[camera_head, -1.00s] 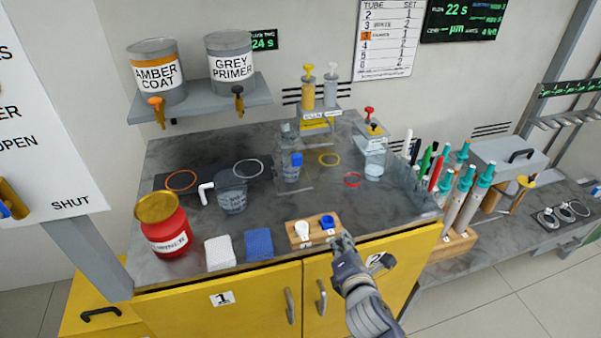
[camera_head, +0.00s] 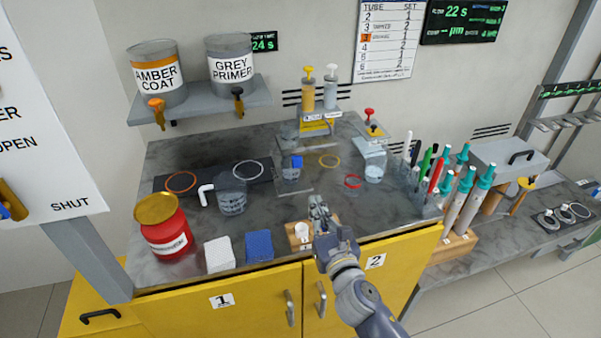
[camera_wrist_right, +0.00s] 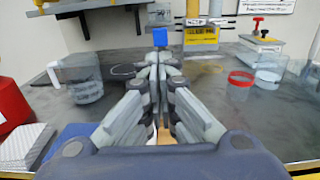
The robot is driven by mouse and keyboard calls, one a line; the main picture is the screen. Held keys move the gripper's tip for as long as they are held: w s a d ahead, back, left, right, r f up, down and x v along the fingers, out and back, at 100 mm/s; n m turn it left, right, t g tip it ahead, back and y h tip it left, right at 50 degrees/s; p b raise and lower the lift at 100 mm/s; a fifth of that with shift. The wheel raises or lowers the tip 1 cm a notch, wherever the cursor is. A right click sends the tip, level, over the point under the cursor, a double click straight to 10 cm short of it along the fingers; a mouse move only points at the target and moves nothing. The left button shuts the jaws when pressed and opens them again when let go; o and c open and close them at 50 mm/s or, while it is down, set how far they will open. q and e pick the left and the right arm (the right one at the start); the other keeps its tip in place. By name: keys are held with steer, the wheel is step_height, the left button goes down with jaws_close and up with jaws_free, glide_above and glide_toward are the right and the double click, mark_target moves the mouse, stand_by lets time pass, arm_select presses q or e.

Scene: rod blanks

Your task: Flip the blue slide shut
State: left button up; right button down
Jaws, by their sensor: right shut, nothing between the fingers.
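A small blue piece (camera_head: 297,161), which looks like the blue slide, sits at a clear vessel (camera_head: 290,177) in the middle of the bench. I cannot tell whether it is open or shut. It also shows in the wrist view (camera_wrist_right: 160,37), straight beyond my fingertips. My right gripper (camera_head: 318,204) is shut and empty, above the small wooden block at the bench front and apart from the blue piece. In the wrist view its fingers (camera_wrist_right: 158,62) are together. My left gripper is not in view.
The wooden block (camera_head: 291,238) holds a white cup (camera_head: 302,230). A red jar (camera_head: 167,238), a white pad (camera_head: 219,254) and a blue pad (camera_head: 259,245) stand left. A clear beaker (camera_head: 232,198) and a red ring (camera_head: 353,181) flank the middle. Bare bench lies between.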

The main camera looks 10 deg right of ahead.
mark_target(298, 165)
steer(key=w, duration=1.4)
steer(key=shift+a+p, duration=0.25)
steer(key=shift+p, duration=0.15)
steer(key=shift+w, duration=0.1)
steer(key=shift+w+b, duration=0.8)
steer(key=shift+w, duration=0.7)
steer(key=shift+r, duration=0.1)
